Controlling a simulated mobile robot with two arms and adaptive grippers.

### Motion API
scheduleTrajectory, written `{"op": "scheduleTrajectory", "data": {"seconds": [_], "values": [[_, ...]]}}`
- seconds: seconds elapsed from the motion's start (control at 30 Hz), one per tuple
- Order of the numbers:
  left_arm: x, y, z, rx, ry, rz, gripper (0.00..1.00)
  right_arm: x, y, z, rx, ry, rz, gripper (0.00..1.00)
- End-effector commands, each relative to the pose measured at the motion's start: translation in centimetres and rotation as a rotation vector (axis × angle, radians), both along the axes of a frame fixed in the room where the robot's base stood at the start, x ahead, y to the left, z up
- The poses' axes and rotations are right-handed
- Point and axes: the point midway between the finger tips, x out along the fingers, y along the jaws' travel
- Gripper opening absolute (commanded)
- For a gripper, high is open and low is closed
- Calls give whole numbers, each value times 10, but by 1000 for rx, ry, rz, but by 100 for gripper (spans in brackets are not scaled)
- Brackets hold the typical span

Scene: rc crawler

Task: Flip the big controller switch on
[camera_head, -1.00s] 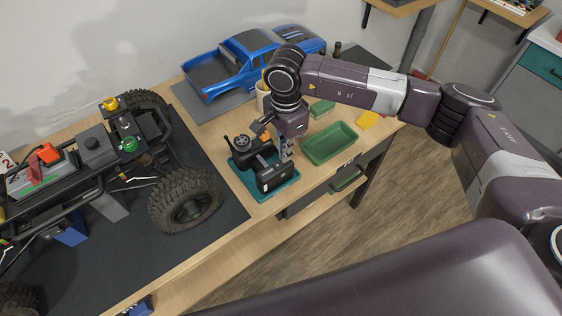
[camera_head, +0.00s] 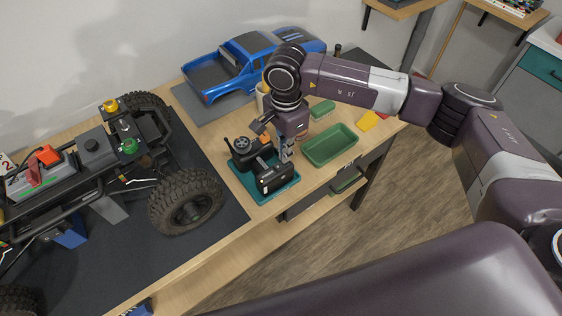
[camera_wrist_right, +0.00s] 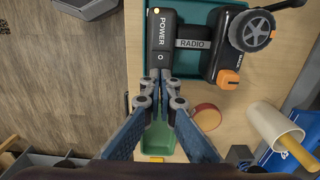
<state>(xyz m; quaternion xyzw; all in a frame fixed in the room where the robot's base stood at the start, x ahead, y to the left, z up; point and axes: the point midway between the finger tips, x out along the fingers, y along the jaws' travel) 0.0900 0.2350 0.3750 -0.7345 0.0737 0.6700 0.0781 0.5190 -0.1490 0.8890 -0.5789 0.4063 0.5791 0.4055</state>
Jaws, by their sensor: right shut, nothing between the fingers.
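The black controller (camera_head: 243,151) lies on a teal tray (camera_head: 286,194) on the bench, with its wheel at the left. Its black box (camera_head: 274,178) faces the front. In the right wrist view, the controller (camera_wrist_right: 198,58) reads RADIO, and the box (camera_wrist_right: 163,25) reads POWER. A dark rocker marked O (camera_wrist_right: 160,58) sits at the box's near end. My right gripper (camera_head: 285,157) points down beside the box. In the wrist view its shut, empty fingertips (camera_wrist_right: 164,80) are close to the rocker; I cannot tell if they touch. My left gripper is out of view.
A green tray (camera_head: 330,146) is right of the controller. A large crawler chassis (camera_head: 95,165) stands on a dark mat at left. A blue truck body (camera_head: 250,62) is behind. A cup (camera_wrist_right: 275,130) stands near the gripper. The bench's front edge is close.

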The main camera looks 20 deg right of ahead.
Motion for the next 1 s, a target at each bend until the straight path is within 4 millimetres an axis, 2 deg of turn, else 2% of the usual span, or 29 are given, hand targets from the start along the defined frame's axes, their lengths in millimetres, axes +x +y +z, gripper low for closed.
{"op": "scheduleTrajectory", "data": {"seconds": [0.6,1.0], "values": [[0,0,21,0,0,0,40,0,0,51,2,-2,1,0],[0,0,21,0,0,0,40,0,0,53,1,0,0,0]]}}
